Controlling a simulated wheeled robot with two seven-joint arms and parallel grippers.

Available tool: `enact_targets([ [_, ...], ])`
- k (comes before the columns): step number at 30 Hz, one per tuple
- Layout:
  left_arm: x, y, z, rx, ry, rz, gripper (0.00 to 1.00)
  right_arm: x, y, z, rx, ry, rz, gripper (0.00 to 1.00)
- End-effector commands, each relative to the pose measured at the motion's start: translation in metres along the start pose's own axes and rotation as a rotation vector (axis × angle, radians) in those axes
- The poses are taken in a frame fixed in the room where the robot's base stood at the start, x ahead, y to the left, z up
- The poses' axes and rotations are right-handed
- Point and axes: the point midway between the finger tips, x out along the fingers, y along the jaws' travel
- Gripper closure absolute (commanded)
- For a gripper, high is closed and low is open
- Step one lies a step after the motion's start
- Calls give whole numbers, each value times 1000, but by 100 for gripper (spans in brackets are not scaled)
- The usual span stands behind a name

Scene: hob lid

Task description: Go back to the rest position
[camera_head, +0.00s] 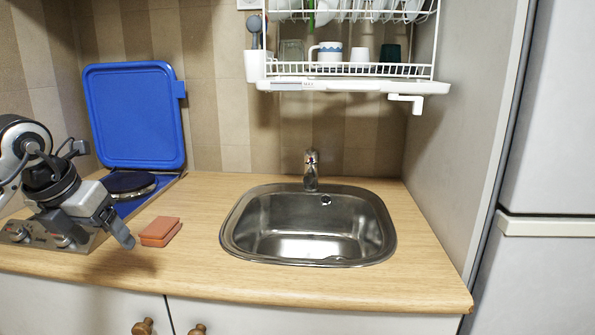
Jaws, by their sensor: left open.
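The blue hob lid (134,112) stands upright against the tiled wall at the left, raised from the hob. The hob (150,200) has a blue top surface, with a dark round burner (130,184) showing on it. Its steel front with knobs (62,240) is partly hidden by my left arm. My left gripper (106,234) is open and empty, in front of the hob and to the left of an orange box-like block. It is apart from the lid. My right gripper is not in view.
The orange block (160,231) lies on the wooden counter (290,284) between hob and sink. A steel sink (310,225) with a tap (311,172) is in the middle. A white dish rack (350,84) hangs above. A fridge (545,200) stands at the right.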

Motion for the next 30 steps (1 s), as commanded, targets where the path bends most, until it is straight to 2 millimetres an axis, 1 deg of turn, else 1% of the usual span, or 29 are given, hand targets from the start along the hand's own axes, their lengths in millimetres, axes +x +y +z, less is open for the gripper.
enact_targets([
  [1,9,-11,-2,16,0,-40,22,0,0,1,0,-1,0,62],
  [5,27,-39,-5,53,-9,-153,22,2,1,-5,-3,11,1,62],
  [8,40,-66,-10,77,-19,-261,22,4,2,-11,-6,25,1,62],
  [11,54,-97,-17,91,-30,-393,22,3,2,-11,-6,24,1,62],
  [14,65,-136,-28,90,-45,-567,22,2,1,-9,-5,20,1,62],
  [17,72,-190,-45,38,-65,-826,22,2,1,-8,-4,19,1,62],
  [18,70,-215,-54,-18,-79,-969,22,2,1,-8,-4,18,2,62],
  [20,61,-247,-64,-155,-105,-1196,22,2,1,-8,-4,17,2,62],
  [21,54,-261,-68,-278,-124,-1336,22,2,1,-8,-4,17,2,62],
  [23,45,-270,-70,-504,-151,-1515,22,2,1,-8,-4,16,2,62],
  [24,43,-268,-70,-681,-166,-1608,22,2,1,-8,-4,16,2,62],
  [26,49,-257,-71,-978,-182,-1703,22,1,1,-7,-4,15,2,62],
  [27,60,-246,-75,-1194,-184,-1735,22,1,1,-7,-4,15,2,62],
  [29,85,-226,-89,-1534,-178,-1726,22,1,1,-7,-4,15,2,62],
  [30,106,-214,-104,-1769,-162,-1683,22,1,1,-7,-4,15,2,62],
])
